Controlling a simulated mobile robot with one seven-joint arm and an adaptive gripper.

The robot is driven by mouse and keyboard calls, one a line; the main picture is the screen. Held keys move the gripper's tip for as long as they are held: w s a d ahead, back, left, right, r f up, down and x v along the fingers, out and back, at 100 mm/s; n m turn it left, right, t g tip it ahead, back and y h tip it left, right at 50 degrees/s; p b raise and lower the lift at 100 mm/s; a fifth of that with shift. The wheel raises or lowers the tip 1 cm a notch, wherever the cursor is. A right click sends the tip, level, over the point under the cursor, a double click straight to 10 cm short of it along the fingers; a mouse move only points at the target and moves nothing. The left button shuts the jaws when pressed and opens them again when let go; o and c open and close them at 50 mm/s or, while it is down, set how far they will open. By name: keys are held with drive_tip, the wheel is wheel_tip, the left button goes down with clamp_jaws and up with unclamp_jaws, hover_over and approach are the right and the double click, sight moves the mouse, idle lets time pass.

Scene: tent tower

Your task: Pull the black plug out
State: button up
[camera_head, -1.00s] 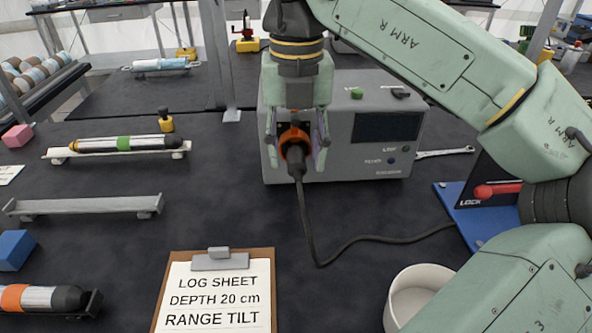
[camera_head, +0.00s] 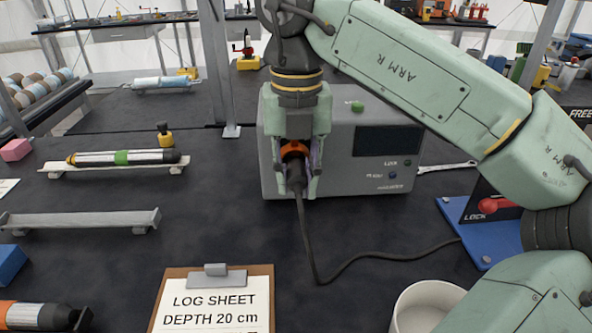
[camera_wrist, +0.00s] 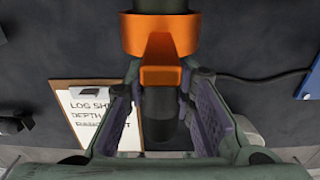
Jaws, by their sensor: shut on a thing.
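The black plug (camera_head: 296,181) is at the front left of the grey instrument box (camera_head: 350,182), below an orange collar (camera_head: 293,150). A black cable hangs from it. My gripper (camera_head: 298,185) points down with one finger on each side of the plug, shut on it. In the wrist view the dark plug body (camera_wrist: 160,110) stands between the two finger pads, with the orange collar (camera_wrist: 160,40) above it. The plug's inner end is hidden, and I cannot tell how deep it sits.
The cable (camera_head: 380,255) runs right across the dark table towards a blue lockout board (camera_head: 476,236). A clipboard log sheet (camera_head: 214,300) and a white bowl (camera_head: 430,292) stand in front. Racks with tubes (camera_head: 120,158) lie at left.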

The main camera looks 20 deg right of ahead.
sight(299, 190)
clamp_jaws()
drive_tip(key=shift+s, duration=0.15)
drive_tip(key=shift+s+a+b, duration=0.2)
drive_tip(key=shift+s+b, duration=0.05)
drive_tip(key=shift+s, duration=0.6)
drive_tip(key=shift+s+a+b, duration=0.2)
drive_tip(key=shift+s+b, duration=0.05)
drive_tip(key=shift+s, duration=0.6)
